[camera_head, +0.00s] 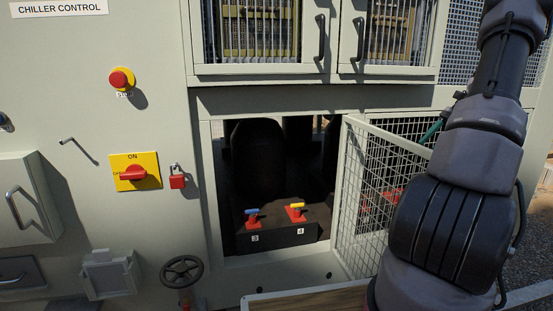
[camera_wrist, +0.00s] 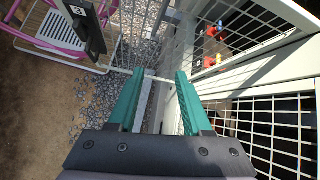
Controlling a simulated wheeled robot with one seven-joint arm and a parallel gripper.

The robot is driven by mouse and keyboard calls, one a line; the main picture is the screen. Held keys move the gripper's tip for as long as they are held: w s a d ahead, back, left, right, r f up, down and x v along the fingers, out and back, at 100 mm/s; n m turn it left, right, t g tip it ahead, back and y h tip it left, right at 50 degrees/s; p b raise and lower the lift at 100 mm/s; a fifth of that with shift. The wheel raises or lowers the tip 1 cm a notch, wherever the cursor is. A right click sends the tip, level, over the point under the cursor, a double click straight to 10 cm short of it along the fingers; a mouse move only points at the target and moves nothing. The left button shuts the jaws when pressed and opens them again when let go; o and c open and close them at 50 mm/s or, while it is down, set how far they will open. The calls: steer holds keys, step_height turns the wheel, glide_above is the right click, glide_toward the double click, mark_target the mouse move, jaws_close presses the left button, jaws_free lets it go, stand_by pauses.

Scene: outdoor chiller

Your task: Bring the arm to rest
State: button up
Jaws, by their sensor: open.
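My arm (camera_head: 455,190) rises along the right side of the head view, in front of the chiller and partly over the open mesh door (camera_head: 346,190). In the wrist view my gripper (camera_wrist: 157,74) has two teal fingers spread apart. A thin pale bar crosses between or just beyond the fingertips; I cannot tell whether they touch it. No object is held between the fingers. In the head view only a bit of teal shows behind the mesh, left of my arm.
The door stands swung outward from an opening with a blue-handled valve (camera_head: 253,213) and a yellow-handled valve (camera_head: 296,208). A handwheel (camera_head: 181,271) and red padlock (camera_head: 177,180) are to the left.

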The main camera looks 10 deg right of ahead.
steer(key=s+a+r+n+h, duration=0.15)
steer(key=a+r, duration=0.25)
steer(key=a, duration=0.4)
steer(key=s+a+r+n+t+h, duration=0.1)
steer(key=a+r+n+h, duration=0.1)
steer(key=a+r, duration=0.4)
steer(key=s+a+r+n+h, duration=0.1)
steer(key=a+r+n+h, duration=0.15)
steer(key=a, duration=0.65)
steer(key=s+a+r+n+t, duration=0.3)
steer(key=s+a+n+t, duration=0.1)
steer(key=s+a, duration=1)
steer(key=shift+s+n+t+h, duration=0.3)
steer(key=shift+n+t, duration=0.1)
steer(key=shift+t, duration=0.5)
steer(key=shift+w+a, duration=0.1)
